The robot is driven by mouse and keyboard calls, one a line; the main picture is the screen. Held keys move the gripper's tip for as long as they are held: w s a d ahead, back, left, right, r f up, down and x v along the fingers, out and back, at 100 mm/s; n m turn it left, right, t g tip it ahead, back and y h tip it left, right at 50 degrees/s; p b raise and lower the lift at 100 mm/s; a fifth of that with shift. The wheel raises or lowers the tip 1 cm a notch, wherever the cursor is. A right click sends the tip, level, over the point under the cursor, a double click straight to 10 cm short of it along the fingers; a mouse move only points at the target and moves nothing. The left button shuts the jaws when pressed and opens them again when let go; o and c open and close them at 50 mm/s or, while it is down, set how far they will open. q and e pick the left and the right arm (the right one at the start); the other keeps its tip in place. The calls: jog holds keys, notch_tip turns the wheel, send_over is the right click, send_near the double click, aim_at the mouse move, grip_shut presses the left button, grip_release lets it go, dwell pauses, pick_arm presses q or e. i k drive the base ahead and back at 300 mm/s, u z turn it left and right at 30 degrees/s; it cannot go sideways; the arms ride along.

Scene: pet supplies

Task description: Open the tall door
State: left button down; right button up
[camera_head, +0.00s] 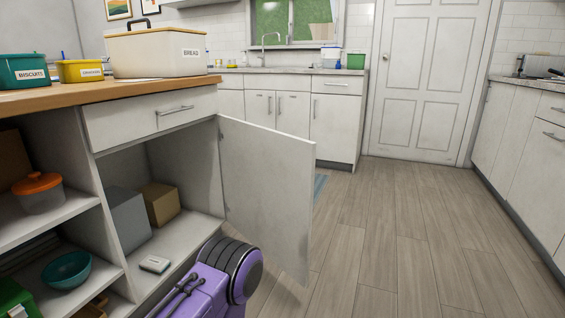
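A white cabinet door (266,195) stands swung wide open in the middle of the view, hinged at the right side of the wooden-topped cabinet. Behind it the compartment (185,240) is exposed, holding a grey box (128,220), a tan box (160,203) and a small pale item (155,264). A white panelled room door (425,85) at the back is closed. I cannot tell from the picture alone which one is called the tall door. A purple and black arm link of mine shows at the bottom, in front of the compartment. Neither gripper's fingertips show.
A drawer (150,121) above the compartment is shut. A bread box (160,52), a yellow tin (80,71) and a teal biscuit tin (24,72) stand on the top. Open shelves at left hold a jar (38,193) and teal bowl (67,270). The wooden floor (400,230) is clear at right.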

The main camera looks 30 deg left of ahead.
aim_at(267, 174)
jog(key=u, duration=0.9)
jog(key=i, duration=0.9)
jog(key=z, duration=0.15)
